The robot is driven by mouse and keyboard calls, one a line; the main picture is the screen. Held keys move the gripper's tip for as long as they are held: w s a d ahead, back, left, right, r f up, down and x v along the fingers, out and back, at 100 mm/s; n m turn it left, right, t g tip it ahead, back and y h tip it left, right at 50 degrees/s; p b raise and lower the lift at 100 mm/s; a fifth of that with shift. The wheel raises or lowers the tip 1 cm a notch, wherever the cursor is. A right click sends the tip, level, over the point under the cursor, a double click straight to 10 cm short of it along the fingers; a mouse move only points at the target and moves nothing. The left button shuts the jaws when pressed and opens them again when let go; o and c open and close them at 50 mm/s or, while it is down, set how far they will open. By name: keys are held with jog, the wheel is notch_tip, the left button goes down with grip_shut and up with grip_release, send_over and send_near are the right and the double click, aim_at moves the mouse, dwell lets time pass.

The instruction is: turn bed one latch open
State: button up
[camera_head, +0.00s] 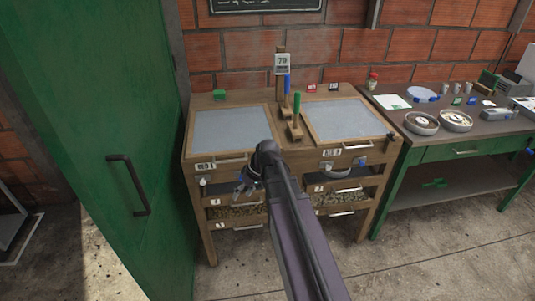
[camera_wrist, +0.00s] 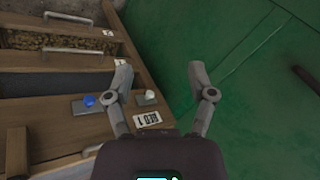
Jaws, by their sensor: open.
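The bed one label (camera_head: 205,166) is on the left front of the wooden cabinet, and it shows upside down in the wrist view (camera_wrist: 150,118). Beside it are a white knob (camera_wrist: 148,97) on a small mount and a blue knob (camera_wrist: 90,101) on a grey plate; I cannot tell which is the latch. The white knob also shows in the head view (camera_head: 202,181). My gripper (camera_wrist: 161,78) is open and empty in front of this panel, its left finger close to the white knob in the picture. In the head view my gripper (camera_head: 243,187) hides part of the front.
A green door (camera_head: 95,130) with a dark handle stands close on the left. Drawers (camera_head: 236,212) with brown contents lie below the panel. Bed 2 (camera_head: 345,118) is on the right half of the cabinet. A green bench (camera_head: 460,150) with dishes stands further right.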

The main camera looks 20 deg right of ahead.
jog(key=w+d+f+n+t+y+b, duration=0.1)
jog(key=w+d+n+t+y+b, duration=0.2)
jog(key=d, duration=0.4)
jog(key=w+d+n+t+y+b, duration=0.1)
jog(key=w+d+t+y+b, duration=0.15)
jog(key=w+d+b, duration=0.3)
jog(key=d+r+n+t+y+b, duration=0.1)
jog(key=d+t+b, duration=0.1)
jog(key=d, duration=0.6)
jog(key=w+d+r+n+t+y+b, duration=0.1)
jog(key=d+r+n+t+y+b, duration=0.1)
jog(key=d, duration=0.7)
jog(key=shift+w+b, duration=0.2)
jog(key=shift+b, duration=0.15)
jog(key=shift+t, duration=0.25)
jog(key=x, duration=1.3)
jog(key=shift+w+a+r, duration=0.2)
jog(key=shift+a, duration=0.1)
